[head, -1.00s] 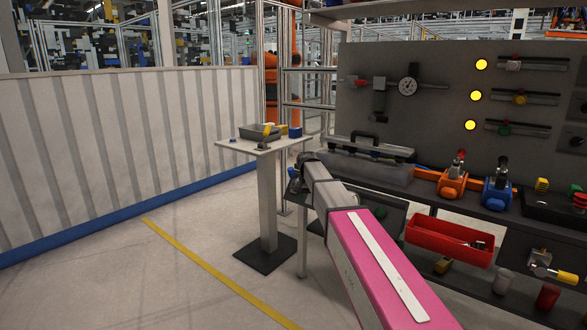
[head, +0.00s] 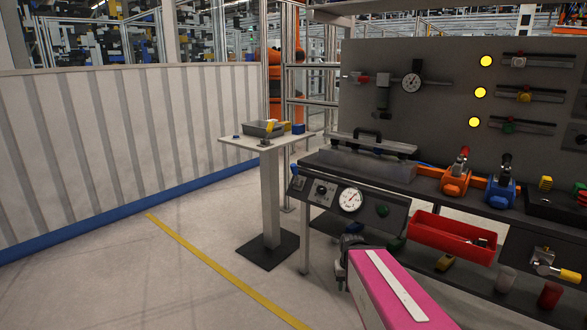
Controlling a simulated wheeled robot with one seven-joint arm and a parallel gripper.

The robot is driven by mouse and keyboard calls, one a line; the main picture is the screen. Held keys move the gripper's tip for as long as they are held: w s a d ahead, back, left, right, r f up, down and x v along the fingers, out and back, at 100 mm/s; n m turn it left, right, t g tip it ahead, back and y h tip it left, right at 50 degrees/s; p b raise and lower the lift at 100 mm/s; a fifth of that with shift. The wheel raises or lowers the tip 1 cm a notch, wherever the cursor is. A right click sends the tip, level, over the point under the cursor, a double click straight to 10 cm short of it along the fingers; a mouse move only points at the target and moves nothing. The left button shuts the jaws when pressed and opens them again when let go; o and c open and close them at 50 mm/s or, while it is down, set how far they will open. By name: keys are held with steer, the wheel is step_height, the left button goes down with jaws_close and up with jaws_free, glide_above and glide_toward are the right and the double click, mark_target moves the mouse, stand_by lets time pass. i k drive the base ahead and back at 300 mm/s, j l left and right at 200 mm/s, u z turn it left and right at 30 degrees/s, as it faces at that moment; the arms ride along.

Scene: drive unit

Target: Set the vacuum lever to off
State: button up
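A dark control panel (head: 365,222) hangs on the front of the workbench. It carries a round white gauge (head: 350,199), with a small dark switch or lever on a light plate (head: 321,191) to its left. I cannot read its label or tell its setting. A valve with a yellow handle (head: 545,268) sits lower at the right; I cannot tell which of these is the vacuum lever. My gripper (head: 349,242) is below the panel, at the far end of my pink arm.
A red bin (head: 453,240) hangs right of the panel. Orange (head: 455,184) and blue (head: 501,190) clamps and a grey plate with a handle (head: 371,146) are on the bench. A small side table (head: 268,142) stands to the left. The floor along the yellow line is clear.

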mark_target(294, 167)
steer(key=l+u, duration=0.15)
steer(key=u, duration=0.25)
steer(key=i+l+u, duration=0.1)
steer(key=u, duration=0.3)
steer(key=i+l+u, duration=0.1)
steer(key=l, duration=0.4)
steer(key=i+l+u, duration=0.1)
steer(key=l, duration=0.4)
steer(key=i+l+u, duration=0.1)
steer(key=l, duration=0.4)
steer(key=i+l+u, duration=0.1)
steer(key=l, duration=0.4)
steer(key=k, duration=0.35)
